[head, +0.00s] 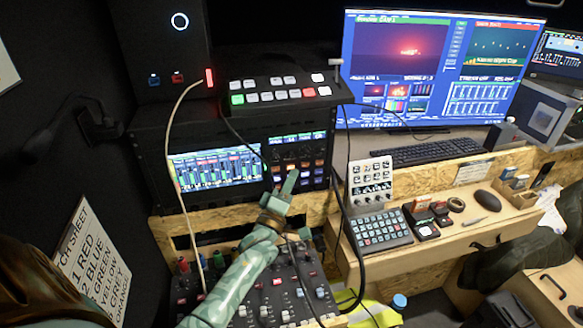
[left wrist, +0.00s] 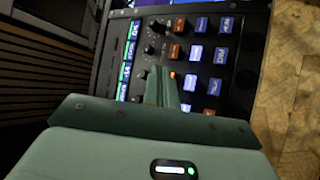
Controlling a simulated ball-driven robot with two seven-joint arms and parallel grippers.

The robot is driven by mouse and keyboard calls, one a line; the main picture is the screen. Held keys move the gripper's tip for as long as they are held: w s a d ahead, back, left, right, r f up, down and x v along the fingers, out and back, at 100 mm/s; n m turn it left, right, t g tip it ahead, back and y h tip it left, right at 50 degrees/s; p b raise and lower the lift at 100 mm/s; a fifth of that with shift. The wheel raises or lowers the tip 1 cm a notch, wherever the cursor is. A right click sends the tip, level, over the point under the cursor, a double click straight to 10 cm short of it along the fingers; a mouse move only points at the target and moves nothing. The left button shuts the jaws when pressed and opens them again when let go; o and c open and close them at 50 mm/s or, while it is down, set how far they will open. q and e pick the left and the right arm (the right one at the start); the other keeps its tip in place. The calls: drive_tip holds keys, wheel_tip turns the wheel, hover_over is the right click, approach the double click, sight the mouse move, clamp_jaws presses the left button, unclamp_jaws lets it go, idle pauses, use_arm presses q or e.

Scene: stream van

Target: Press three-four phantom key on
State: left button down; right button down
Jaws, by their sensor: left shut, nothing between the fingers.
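The rack unit's key panel (head: 298,150) carries knobs and rows of small orange and blue-white keys. In the left wrist view the same panel (left wrist: 178,28) shows orange keys and lit pale-blue keys beside a column of black knobs. The key labels are too small or blurred to read, so I cannot tell which is the three-four phantom key. My left gripper (head: 291,181) is shut and empty, its fingertips in front of the lower key rows. In the left wrist view the gripper (left wrist: 160,72) overlaps the panel and hides part of it; I cannot tell whether it touches a key.
A lit mixer screen (head: 215,172) is left of the keys. A switcher (head: 280,90) with coloured buttons sits above. A fader console (head: 280,290) lies below my arm. A black cable (head: 342,195) hangs right of the panel. A desk with a keyboard (head: 440,150) and monitors is at right.

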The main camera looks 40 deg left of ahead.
use_arm(q)
drive_tip(key=shift+s+d+p, duration=1.25)
drive_tip(key=shift+s+d, duration=0.7)
drive_tip(key=shift+d, duration=0.3)
